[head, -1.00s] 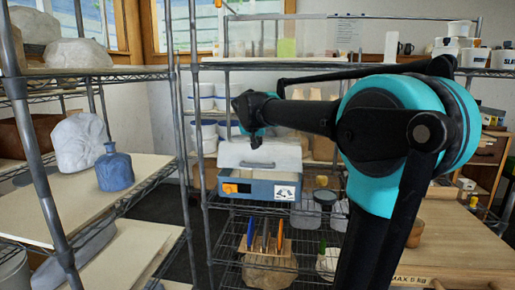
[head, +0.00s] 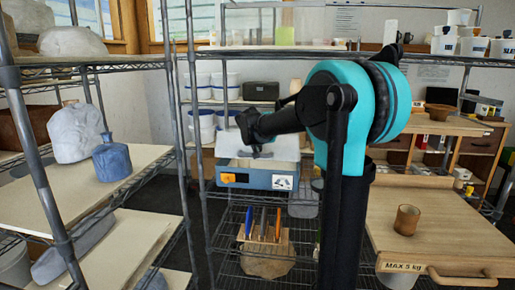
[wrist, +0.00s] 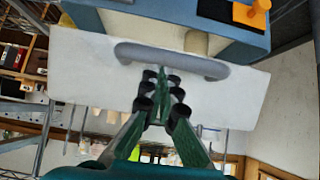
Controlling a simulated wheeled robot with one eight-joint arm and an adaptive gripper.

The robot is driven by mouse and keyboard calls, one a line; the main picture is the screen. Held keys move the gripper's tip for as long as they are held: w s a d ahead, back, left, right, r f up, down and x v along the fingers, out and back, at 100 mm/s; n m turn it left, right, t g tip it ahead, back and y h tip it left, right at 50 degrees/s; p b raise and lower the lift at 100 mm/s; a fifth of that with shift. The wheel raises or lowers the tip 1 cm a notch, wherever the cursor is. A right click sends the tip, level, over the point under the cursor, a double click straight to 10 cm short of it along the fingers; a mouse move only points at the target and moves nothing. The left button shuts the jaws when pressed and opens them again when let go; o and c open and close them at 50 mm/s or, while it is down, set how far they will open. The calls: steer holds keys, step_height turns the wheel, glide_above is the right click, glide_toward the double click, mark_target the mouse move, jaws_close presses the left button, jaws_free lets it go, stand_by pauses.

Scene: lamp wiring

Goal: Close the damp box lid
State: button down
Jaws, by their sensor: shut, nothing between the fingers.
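The damp box (head: 257,179) is a blue box with an orange latch and a white label on its front, on a wire shelf. Its white lid (head: 230,146) is raised and tilted up at the back of the box. In the wrist view the lid (wrist: 85,80) fills the middle, with a grey bar handle (wrist: 172,60), and the blue box (wrist: 160,24) shows at the top. My gripper (wrist: 162,82) is shut and empty, its tips against or just off the lid beside the handle; contact is unclear. In the head view my gripper (head: 257,148) partly hides the lid.
A wooden block with several tools (head: 264,235) stands on the shelf below. A wooden table (head: 430,225) with a brown cup (head: 406,220) is at right. Shelf posts flank the box.

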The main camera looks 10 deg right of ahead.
step_height(320, 180, down, 6)
steer(key=s, duration=0.1)
steer(key=shift+s+a+f, duration=0.2)
steer(key=shift+a, duration=0.05)
steer(key=shift+r, duration=0.1)
stand_by(0.3)
